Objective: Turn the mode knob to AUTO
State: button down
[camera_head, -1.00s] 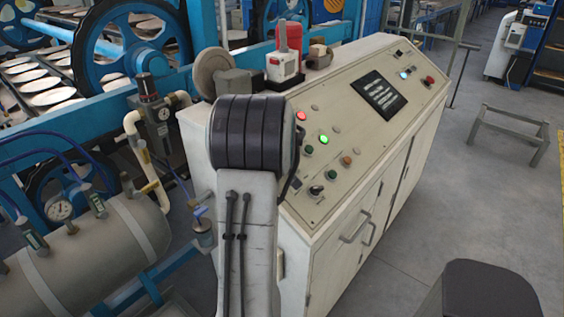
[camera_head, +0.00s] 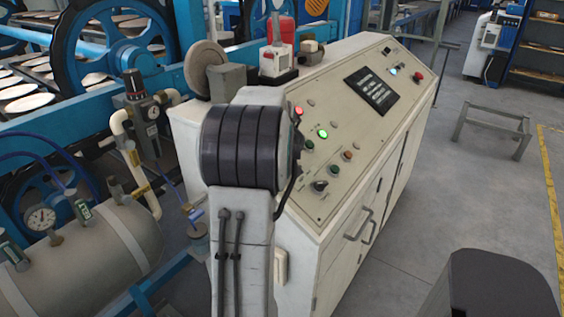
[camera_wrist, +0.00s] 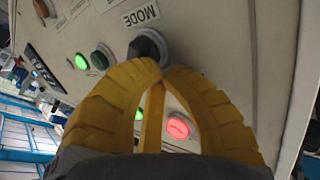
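The mode knob (camera_wrist: 148,45) is a black rotary knob beside a printed MODE label (camera_wrist: 140,14) in the wrist view. In the head view it is the dark knob (camera_head: 320,186) at the near lower corner of the sloping panel. My gripper (camera_wrist: 162,68) has two yellow ribbed fingers, drawn together with their tips at the knob's near edge. I cannot tell whether the tips touch the knob. They partly cover its lower side, and its pointer direction is unclear. The AUTO mark is not readable. In the head view my arm hides the gripper.
Near the knob are a green button (camera_wrist: 101,57), a lit green lamp (camera_wrist: 82,62) and a lit red lamp (camera_wrist: 178,127). The cream cabinet (camera_head: 345,240) has protruding door handles. Grey floor (camera_head: 440,200) is open on the right.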

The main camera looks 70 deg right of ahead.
jog(key=shift+d+b, duration=0.3)
jog(key=shift+b, duration=0.45)
jog(key=shift+d+r+b, duration=0.15)
jog(key=shift+b, duration=0.2)
jog(key=shift+r, duration=0.1)
jog(key=shift+d+r+b, duration=0.1)
jog(key=shift+d+b, duration=0.25)
jog(key=shift+b, duration=0.05)
